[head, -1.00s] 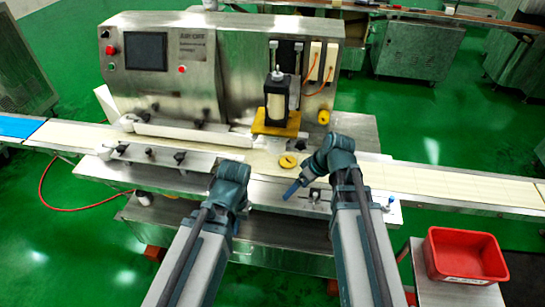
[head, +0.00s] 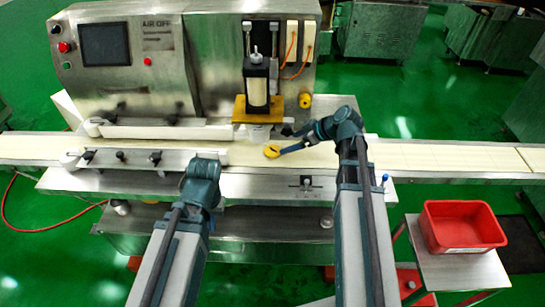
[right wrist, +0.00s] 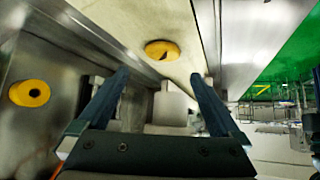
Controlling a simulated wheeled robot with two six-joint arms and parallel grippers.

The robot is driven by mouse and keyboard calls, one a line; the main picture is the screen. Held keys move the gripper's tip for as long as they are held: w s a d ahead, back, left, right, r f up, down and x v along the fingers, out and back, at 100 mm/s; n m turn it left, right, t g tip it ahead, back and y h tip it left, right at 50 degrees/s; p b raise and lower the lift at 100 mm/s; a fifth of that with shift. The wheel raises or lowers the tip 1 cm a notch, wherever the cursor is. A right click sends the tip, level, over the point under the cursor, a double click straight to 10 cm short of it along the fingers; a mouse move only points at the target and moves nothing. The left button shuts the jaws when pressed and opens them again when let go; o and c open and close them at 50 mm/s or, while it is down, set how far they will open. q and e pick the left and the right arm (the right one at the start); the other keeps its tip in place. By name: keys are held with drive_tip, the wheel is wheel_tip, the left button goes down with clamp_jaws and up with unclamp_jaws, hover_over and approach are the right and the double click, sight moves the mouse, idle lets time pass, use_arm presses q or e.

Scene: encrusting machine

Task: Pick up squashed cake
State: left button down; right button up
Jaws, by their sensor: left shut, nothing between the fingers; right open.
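The squashed cake (head: 270,152) is a flat, round yellow piece with a dark mark on it. It lies on the pale conveyor belt in front of the machine's press. It also shows in the right wrist view (right wrist: 162,47), just beyond and between the fingertips. My right gripper (head: 283,142) is open and empty, with its fingers reaching left over the belt; one fingertip is close beside the cake. I cannot tell whether it touches. My left gripper (head: 207,198) is shut and empty, low at the machine's front edge, with its fingers mostly hidden.
The press with its yellow plate (head: 240,110) stands just behind the cake. A yellow knob (head: 305,100) sits to its right. The belt (head: 440,165) is clear to the right. A red bin (head: 462,228) stands on a small metal table (head: 470,270) at the right.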

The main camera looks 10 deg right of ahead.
sight(273, 149)
use_arm(q)
drive_tip(key=shift+f+b, duration=0.55)
drive_tip(key=shift+f, duration=0.45)
use_arm(e)
drive_tip(key=shift+x, duration=1.4)
drive_tip(key=b+x, duration=0.2)
drive_tip(key=x, duration=0.1)
drive_tip(key=b+x, duration=0.1)
drive_tip(key=shift+s+a+f, duration=0.1)
drive_tip(key=shift+a+f, duration=0.1)
drive_tip(key=shift+f, duration=0.15)
drive_tip(key=shift+w+a+f+b, duration=0.2)
drive_tip(key=shift+w+a+b, duration=0.05)
drive_tip(key=shift+b, duration=0.2)
use_arm(q)
wheel_tip(273, 149, down, 4)
drive_tip(key=shift+r, duration=0.15)
use_arm(e)
drive_tip(key=shift+r, duration=0.1)
drive_tip(key=shift+c, duration=0.2)
drive_tip(key=c, duration=1.2)
drive_tip(key=shift+o, duration=0.2)
use_arm(q)
drive_tip(key=shift+r, duration=0.15)
use_arm(e)
drive_tip(key=shift+r, duration=0.15)
